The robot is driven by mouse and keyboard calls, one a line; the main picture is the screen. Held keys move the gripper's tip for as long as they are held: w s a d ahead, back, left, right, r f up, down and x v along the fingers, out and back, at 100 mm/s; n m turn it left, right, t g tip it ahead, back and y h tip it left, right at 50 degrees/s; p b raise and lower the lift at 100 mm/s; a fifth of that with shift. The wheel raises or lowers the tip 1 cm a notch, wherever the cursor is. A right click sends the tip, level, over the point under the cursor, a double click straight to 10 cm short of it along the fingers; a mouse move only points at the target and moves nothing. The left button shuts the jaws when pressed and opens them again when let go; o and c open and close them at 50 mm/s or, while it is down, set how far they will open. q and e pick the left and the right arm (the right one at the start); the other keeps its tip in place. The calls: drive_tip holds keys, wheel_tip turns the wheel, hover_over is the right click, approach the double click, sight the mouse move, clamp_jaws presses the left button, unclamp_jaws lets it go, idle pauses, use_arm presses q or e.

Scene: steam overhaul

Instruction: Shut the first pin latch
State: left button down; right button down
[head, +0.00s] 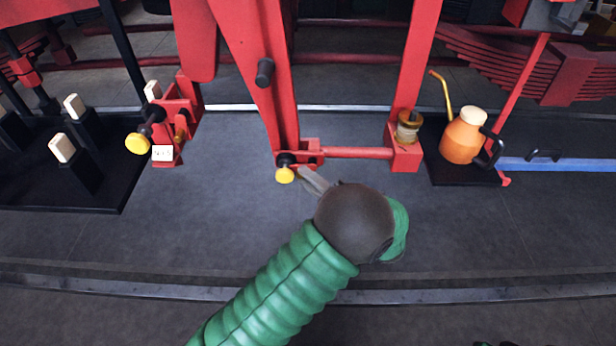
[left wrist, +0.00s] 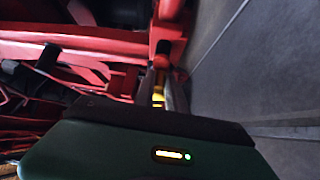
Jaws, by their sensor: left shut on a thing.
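A pin latch with a yellow knob (head: 285,175) and a black collar sits on a red bracket at the lower end of a sloping red beam, near the middle of the head view. My left gripper (head: 303,176) reaches it from the lower right; its grey fingers are shut on the yellow knob. In the left wrist view yellow (left wrist: 158,97) shows between the fingers, in front of a red part. The wrist hides some of the floor, and the exact grip is small and dim. A second yellow-knobbed pin (head: 138,143) stands on a red bracket at the left. My right gripper is not in view.
A red rod (head: 358,153) runs right from the bracket to a red upright (head: 410,75). An orange oil can (head: 463,136) stands on a black tray at the right. A black stand (head: 100,190) with white-topped blocks is at the left. The front floor is clear.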

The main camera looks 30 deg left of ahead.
use_arm(q)
drive_tip(key=shift+s+a+r+m+y+b, duration=0.1)
drive_tip(key=shift+a+m+y+b, duration=0.15)
drive_tip(key=shift+m+y+b, duration=0.05)
drive_tip(key=c, duration=1.4)
unclamp_jaws()
drive_tip(key=shift+o, duration=0.2)
drive_tip(key=shift+a, duration=0.1)
